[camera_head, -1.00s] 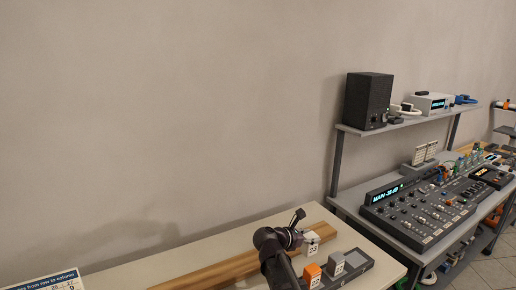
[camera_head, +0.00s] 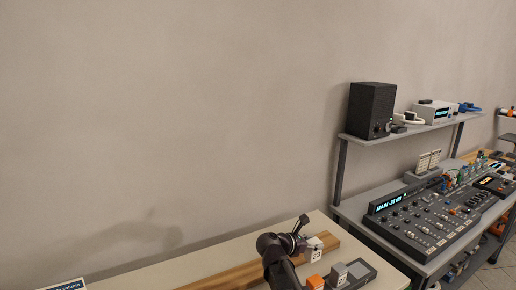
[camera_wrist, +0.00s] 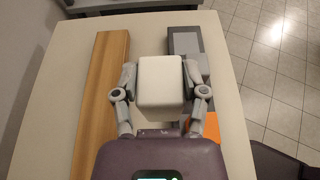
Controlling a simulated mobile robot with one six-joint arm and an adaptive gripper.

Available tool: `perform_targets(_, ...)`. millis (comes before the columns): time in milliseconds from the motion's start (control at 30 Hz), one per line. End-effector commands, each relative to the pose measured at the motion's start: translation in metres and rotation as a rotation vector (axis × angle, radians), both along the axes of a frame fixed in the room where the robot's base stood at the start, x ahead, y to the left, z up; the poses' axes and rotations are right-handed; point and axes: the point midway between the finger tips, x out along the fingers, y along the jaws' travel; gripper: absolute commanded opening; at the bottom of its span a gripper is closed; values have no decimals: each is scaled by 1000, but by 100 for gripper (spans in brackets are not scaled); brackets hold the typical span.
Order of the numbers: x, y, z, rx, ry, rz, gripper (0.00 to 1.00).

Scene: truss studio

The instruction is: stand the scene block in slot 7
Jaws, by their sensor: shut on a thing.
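My gripper (camera_wrist: 158,95) is shut on a white block (camera_wrist: 160,82), its fingers on the left and right sides of it. In the head view the white block (camera_head: 316,253) shows a number label on its near side, beside my arm's end. Below it in that view are an orange block (camera_head: 315,282) with a label and a grey block (camera_head: 338,275). A dark tray (camera_head: 368,277) lies to their right. In the wrist view the tray (camera_wrist: 184,33) is right of the held block and the orange block (camera_wrist: 208,125) is partly hidden by a finger. No slot number is readable.
A wooden board (camera_wrist: 103,90) runs along the pale table (camera_wrist: 60,95), left of the held block. A shelf with a black speaker (camera_head: 370,110) and a mixing console (camera_head: 430,215) stand to the right. A sign (camera_head: 68,285) is cut off at lower left.

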Motion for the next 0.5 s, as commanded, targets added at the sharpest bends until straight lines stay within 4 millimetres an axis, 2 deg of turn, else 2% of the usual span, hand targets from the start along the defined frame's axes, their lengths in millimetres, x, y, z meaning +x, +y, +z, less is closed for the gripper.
perform_targets(200,0,0,-20,0,0,0,5)
perform_targets(500,0,0,-34,0,0,0,5)
